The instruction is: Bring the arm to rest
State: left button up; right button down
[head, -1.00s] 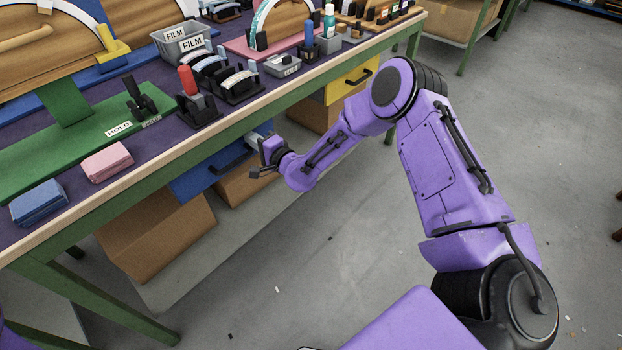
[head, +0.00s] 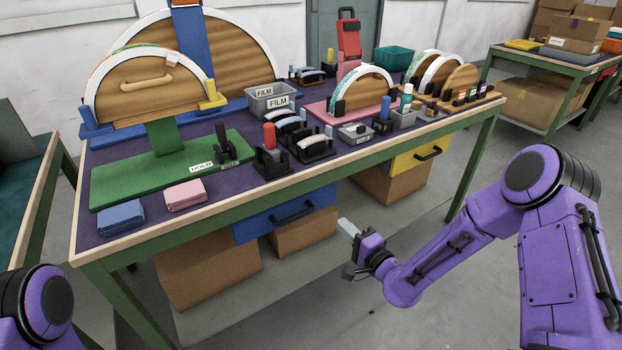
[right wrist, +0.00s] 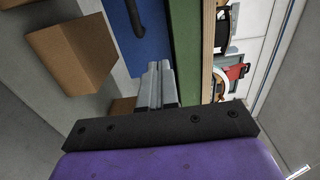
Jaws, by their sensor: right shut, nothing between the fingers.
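My right arm (head: 450,255) is purple and reaches in from the right in the head view. It is bent, and its forearm points left and down toward the front of the workbench. My right gripper (head: 346,250) is in front of the bench, below the tabletop, and holds nothing. In the right wrist view its two grey fingers (right wrist: 157,85) lie together, shut, with the bench's green edge beside them. Of my left arm only a purple and black joint (head: 45,305) shows at the lower left of the head view. The left gripper is out of view.
The workbench (head: 240,205) has a blue drawer (head: 285,215) and a yellow drawer (head: 418,156) under its edge. Cardboard boxes (head: 207,268) stand below. Wooden arcs (head: 150,88), a grey film bin (head: 270,100) and folded cloths (head: 185,194) are on top. Open floor lies in front.

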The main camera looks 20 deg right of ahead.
jog(key=shift+w+a, duration=0.1)
jog(key=s+d+f+n+g+h+p, duration=0.2)
jog(key=s+f+n+g+h+p, duration=0.25)
jog(key=s+f+g, duration=0.65)
jog(key=s+d+f+n+g+h+p, duration=0.1)
jog(key=s+n+p, duration=0.1)
jog(key=s, duration=0.9)
jog(key=s+d+f+n+g+h+p, duration=0.1)
jog(key=s+n+g+h+p, duration=0.1)
jog(key=s, duration=1)
jog(key=shift+d, duration=0.35)
